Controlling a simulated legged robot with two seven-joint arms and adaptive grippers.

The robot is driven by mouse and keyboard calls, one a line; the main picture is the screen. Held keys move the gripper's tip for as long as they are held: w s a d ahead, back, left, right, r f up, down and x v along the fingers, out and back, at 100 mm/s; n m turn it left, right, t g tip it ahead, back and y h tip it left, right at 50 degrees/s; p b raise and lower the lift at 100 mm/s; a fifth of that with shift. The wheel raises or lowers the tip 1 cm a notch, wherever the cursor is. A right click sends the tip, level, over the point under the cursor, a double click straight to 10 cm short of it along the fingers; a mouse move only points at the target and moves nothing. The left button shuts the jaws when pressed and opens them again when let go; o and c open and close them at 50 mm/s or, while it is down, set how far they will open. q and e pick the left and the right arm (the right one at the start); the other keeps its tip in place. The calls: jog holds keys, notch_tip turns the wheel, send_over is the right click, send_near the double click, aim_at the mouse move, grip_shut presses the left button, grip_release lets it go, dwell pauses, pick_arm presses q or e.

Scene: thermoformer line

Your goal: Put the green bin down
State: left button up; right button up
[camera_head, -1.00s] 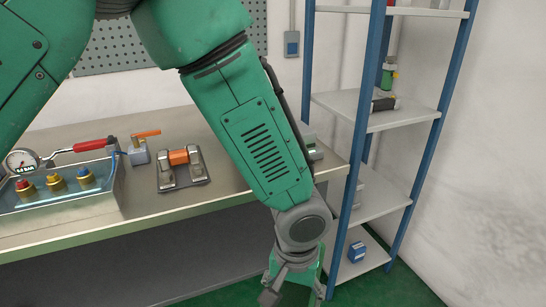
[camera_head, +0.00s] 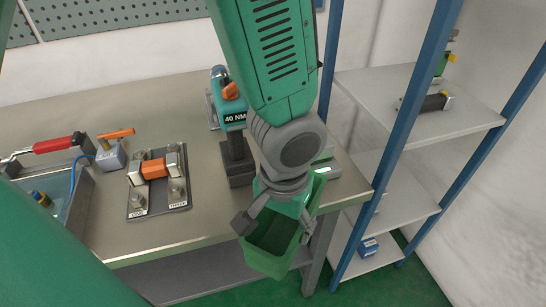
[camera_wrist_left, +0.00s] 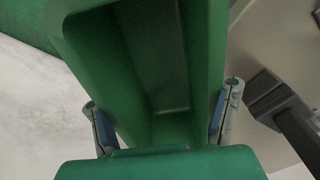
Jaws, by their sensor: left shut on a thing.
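The green bin (camera_head: 268,262) hangs in my left gripper (camera_head: 275,224), in front of the bench's front edge near its right end. The bin is tilted, and its open top and dark inside show in the head view. In the left wrist view the two fingers (camera_wrist_left: 162,125) grip the bin (camera_wrist_left: 155,50) from both sides. No support shows under the bin. My right gripper is not in view.
A blue-posted shelf rack (camera_head: 425,100) stands right. Bare bench top shows between items.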

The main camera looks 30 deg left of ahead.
pick_arm(q)
jog(key=w+a, duration=0.2)
jog(key=a, duration=0.1)
jog(key=w+a, duration=0.2)
jog(key=a, duration=0.1)
jog(key=w+a, duration=0.2)
jog(key=a, duration=0.1)
jog(key=shift+w+a+f+p, duration=0.2)
jog(key=shift+w+a+p, duration=0.1)
jog(key=shift+w+p, duration=0.1)
jog(key=shift+w+d+f, duration=0.1)
jog(key=shift+d+f, duration=0.35)
jog(key=shift+f, duration=0.4)
jog(key=shift+d+f, duration=0.4)
jog(key=shift+f, duration=0.45)
jog(key=shift+a+f, duration=0.15)
jog(key=shift+a, duration=0.4)
jog(key=o, duration=1.4)
jog(key=shift+a, duration=0.15)
